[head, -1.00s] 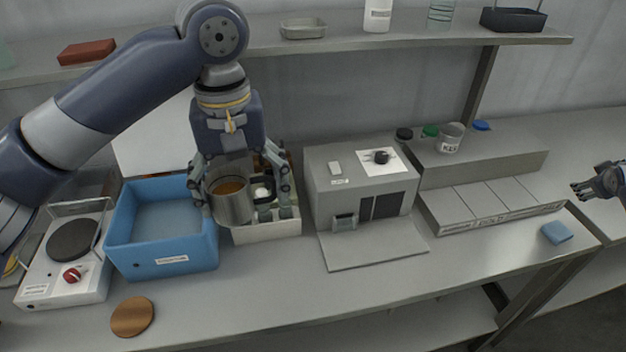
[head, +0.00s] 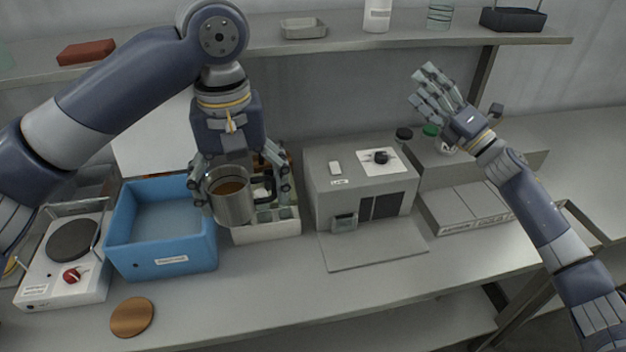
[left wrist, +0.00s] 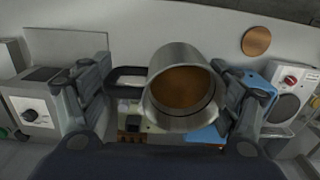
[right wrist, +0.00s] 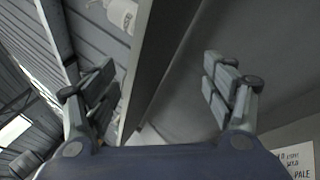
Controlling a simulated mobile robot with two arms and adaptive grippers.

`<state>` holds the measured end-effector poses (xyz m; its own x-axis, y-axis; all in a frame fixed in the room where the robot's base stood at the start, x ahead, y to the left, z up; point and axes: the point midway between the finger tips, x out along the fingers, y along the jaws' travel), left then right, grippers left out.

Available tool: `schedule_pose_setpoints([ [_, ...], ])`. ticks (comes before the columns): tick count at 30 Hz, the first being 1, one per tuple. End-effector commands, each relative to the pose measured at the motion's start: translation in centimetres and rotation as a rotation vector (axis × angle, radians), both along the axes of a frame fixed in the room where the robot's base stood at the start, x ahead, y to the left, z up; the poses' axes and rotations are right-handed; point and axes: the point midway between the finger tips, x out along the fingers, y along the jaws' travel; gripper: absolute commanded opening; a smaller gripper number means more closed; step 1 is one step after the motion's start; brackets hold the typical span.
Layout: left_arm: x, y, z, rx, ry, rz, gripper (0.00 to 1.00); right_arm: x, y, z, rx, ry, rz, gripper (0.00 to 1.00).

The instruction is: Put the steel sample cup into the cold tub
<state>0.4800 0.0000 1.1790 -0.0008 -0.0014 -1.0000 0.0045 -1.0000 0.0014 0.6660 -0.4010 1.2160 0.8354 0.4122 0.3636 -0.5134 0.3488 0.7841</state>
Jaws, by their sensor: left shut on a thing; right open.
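The steel sample cup (head: 234,208) holds brown contents and has a dark handle on its right side. My left gripper (head: 238,188) is shut on the cup and holds it up in front of the white rack. In the left wrist view the cup (left wrist: 182,88) is between the fingers, with the handle by the left finger. The blue tub (head: 163,262), whose label is too small to read, stands just left of the cup and looks open on top. My right gripper (head: 424,90) is open and empty, raised at the right below the shelf.
A hotplate (head: 66,272) stands left of the tub, and a copper disc (head: 132,317) lies in front. A grey machine (head: 330,190) with a front plate stands right of the rack (head: 268,230). A shelf (head: 340,40) runs above. The bench front is mostly clear.

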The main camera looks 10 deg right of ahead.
Motion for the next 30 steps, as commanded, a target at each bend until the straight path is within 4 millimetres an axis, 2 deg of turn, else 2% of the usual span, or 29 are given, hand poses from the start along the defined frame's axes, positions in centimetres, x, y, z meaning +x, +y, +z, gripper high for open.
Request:
schedule_pose_setpoints([
  [1,0.0,0.0,0.0,0.000,-0.001,0.000,0.49,-0.8,3.0,0.5,-0.057,-0.044,0.064,0.77],
  [3,0.0,0.0,0.0,0.000,-0.001,0.000,0.49,-2.2,7.0,0.9,-0.146,-0.108,0.150,0.77],
  [5,0.0,0.0,0.0,0.000,-0.001,0.000,0.49,-3.7,10.3,1.0,-0.221,-0.165,0.226,0.77],
  [9,0.0,0.0,0.0,0.000,0.000,0.000,0.49,-7.8,17.5,0.7,-0.401,-0.308,0.401,0.77],
  [12,0.0,0.0,0.0,0.000,0.000,0.000,0.49,-11.1,21.9,-0.1,-0.529,-0.414,0.522,0.77],
  [15,0.0,0.0,0.0,0.000,0.000,0.000,0.49,-14.2,25.2,-1.1,-0.645,-0.510,0.628,0.77],
  [18,0.0,0.0,0.0,0.000,0.000,0.000,0.49,-16.6,27.5,-2.3,-0.740,-0.588,0.711,0.77],
  [21,0.0,0.0,0.0,0.000,-0.001,0.000,0.49,-18.2,28.7,-3.2,-0.805,-0.639,0.766,0.77],
  [24,0.0,0.0,0.0,0.000,-0.001,0.000,0.49,-19.0,29.5,-3.6,-0.837,-0.666,0.794,0.77],
  [30,0.0,0.0,0.0,0.000,-0.001,0.000,0.49,-19.2,31.7,-3.7,-0.844,-0.673,0.802,0.77],
])
